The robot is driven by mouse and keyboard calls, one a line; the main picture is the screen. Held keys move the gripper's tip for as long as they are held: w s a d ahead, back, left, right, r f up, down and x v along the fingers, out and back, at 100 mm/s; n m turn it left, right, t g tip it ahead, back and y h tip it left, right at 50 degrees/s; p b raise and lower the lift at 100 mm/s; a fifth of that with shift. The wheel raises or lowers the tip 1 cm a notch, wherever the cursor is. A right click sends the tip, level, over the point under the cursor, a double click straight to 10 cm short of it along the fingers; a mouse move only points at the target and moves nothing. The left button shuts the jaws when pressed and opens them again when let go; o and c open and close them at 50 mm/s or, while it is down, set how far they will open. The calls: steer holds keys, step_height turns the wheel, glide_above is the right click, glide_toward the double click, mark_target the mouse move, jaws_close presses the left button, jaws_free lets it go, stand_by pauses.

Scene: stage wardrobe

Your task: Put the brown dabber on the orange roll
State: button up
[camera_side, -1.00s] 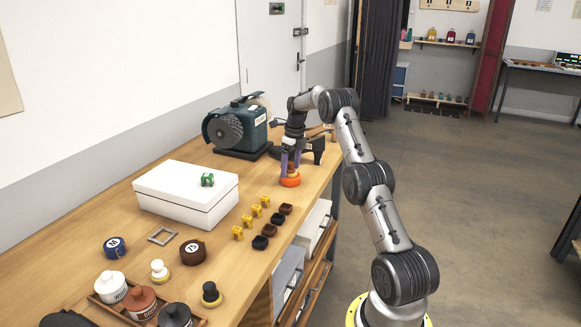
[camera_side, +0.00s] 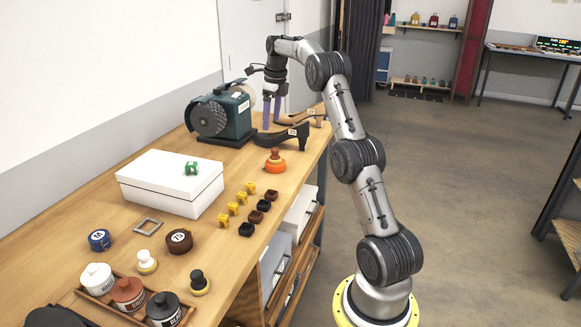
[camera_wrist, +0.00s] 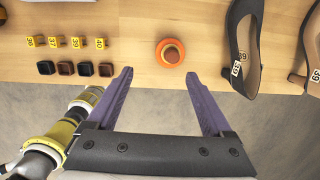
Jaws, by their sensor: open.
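The brown dabber (camera_side: 274,153) stands on top of the orange roll (camera_side: 275,167) near the bench's right edge, beside the black shoe. From above in the wrist view, the brown dabber (camera_wrist: 172,54) sits within the outline of the orange roll (camera_wrist: 164,44), a little off its centre. My gripper (camera_side: 271,126) is open and empty, raised above and behind the roll in the side view. In the wrist view the purple fingers of my gripper (camera_wrist: 159,73) are apart, with nothing between them.
A black shoe (camera_side: 283,138) and a brown shoe (camera_side: 298,117) lie behind the roll. A green grinding machine (camera_side: 222,117), a white box (camera_side: 170,185), yellow number tags (camera_side: 233,208) and small dark blocks (camera_side: 257,217) stand around. A black dabber (camera_side: 199,283) stands at the front.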

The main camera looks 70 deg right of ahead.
steer(key=s+a+r+n+t, duration=0.1)
steer(key=s+a+r+n, duration=0.15)
steer(key=a+n, duration=0.5)
steer(key=s+a+r+n, duration=0.1)
steer(key=a+r+n, duration=0.3)
steer(key=a, duration=0.6)
steer(key=s+a+r+n+t, duration=0.1)
steer(key=a+r+n, duration=0.35)
steer(key=a, duration=0.35)
steer(key=s+a+f+n+t, duration=0.1)
steer(key=s+a+f+n, duration=0.3)
steer(key=s+a+n, duration=0.4)
steer(key=s+a+f+n+t, duration=0.1)
steer(key=s+a+f+n, duration=0.4)
steer(key=s+a+n, duration=0.3)
steer(key=s+n, duration=0.3)
steer(key=n, duration=0.1)
steer(key=shift+s, duration=0.3)
